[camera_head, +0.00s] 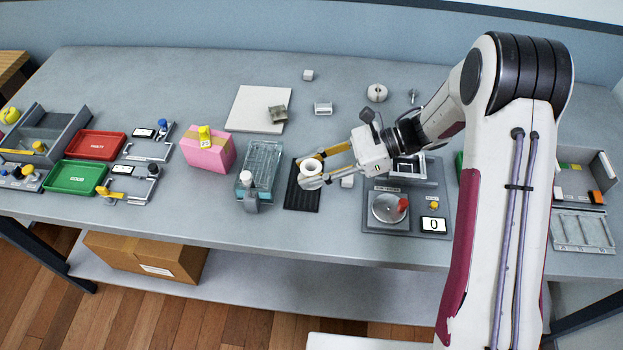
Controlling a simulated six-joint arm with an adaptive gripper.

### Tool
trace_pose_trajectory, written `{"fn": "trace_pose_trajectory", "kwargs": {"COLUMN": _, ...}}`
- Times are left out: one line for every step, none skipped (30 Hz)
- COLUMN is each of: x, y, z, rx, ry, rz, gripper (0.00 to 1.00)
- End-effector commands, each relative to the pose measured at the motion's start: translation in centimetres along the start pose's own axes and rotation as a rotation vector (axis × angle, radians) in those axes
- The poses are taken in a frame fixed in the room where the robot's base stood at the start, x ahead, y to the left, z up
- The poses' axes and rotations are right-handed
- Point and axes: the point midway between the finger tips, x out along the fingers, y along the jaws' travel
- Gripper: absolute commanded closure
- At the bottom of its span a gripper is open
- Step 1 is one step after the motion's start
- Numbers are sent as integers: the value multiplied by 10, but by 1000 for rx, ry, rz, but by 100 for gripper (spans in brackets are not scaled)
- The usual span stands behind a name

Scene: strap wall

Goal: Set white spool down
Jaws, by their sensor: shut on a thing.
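The white spool (311,165) is a short white ring-shaped piece near the middle of the table. My gripper (318,166) reaches in from the right and is shut on the spool, with a yellowish finger on the far side and a grey finger on the near side. The spool is over the black ribbed mat (303,199). I cannot tell whether it touches the mat or is held a little above it.
Left of the mat stand a clear rack (262,160) and a pink box (208,152). A white board (252,107) lies behind. Red (96,144) and green (75,177) trays are at left.

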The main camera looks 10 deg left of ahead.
Motion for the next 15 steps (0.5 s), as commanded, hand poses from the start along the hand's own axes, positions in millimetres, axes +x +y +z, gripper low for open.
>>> {"fn": "trace_pose_trajectory", "kwargs": {"x": 0, "y": 0, "z": 0, "rx": 0, "ry": 0, "rz": 0, "gripper": 90}}
{"fn": "trace_pose_trajectory", "kwargs": {"x": 0, "y": 0, "z": 0, "rx": 0, "ry": 0, "rz": 0, "gripper": 90}}
{"fn": "trace_pose_trajectory", "kwargs": {"x": 0, "y": 0, "z": 0, "rx": -1, "ry": 0, "rz": 0, "gripper": 90}}
{"fn": "trace_pose_trajectory", "kwargs": {"x": 0, "y": 0, "z": 0, "rx": -1, "ry": 0, "rz": 0, "gripper": 90}}
{"fn": "trace_pose_trajectory", "kwargs": {"x": 0, "y": 0, "z": 0, "rx": 0, "ry": 0, "rz": 0, "gripper": 90}}
{"fn": "trace_pose_trajectory", "kwargs": {"x": 0, "y": 0, "z": 0, "rx": 0, "ry": 0, "rz": 0, "gripper": 90}}
{"fn": "trace_pose_trajectory", "kwargs": {"x": 0, "y": 0, "z": 0, "rx": 0, "ry": 0, "rz": 0, "gripper": 90}}
{"fn": "trace_pose_trajectory", "kwargs": {"x": 0, "y": 0, "z": 0, "rx": 0, "ry": 0, "rz": 0, "gripper": 90}}
{"fn": "trace_pose_trajectory", "kwargs": {"x": 0, "y": 0, "z": -1, "rx": 0, "ry": 0, "rz": 0, "gripper": 90}}
{"fn": "trace_pose_trajectory", "kwargs": {"x": 1, "y": 0, "z": -2, "rx": 0, "ry": 0, "rz": 0, "gripper": 90}}
{"fn": "trace_pose_trajectory", "kwargs": {"x": 1, "y": 0, "z": -3, "rx": 1, "ry": 0, "rz": 0, "gripper": 90}}
{"fn": "trace_pose_trajectory", "kwargs": {"x": 2, "y": 0, "z": -5, "rx": 1, "ry": -1, "rz": 0, "gripper": 90}}
{"fn": "trace_pose_trajectory", "kwargs": {"x": 3, "y": 0, "z": -7, "rx": 2, "ry": -1, "rz": 0, "gripper": 90}}
{"fn": "trace_pose_trajectory", "kwargs": {"x": 4, "y": 0, "z": -9, "rx": 2, "ry": -1, "rz": 0, "gripper": 90}}
{"fn": "trace_pose_trajectory", "kwargs": {"x": 5, "y": 0, "z": -12, "rx": 2, "ry": -1, "rz": 1, "gripper": 90}}
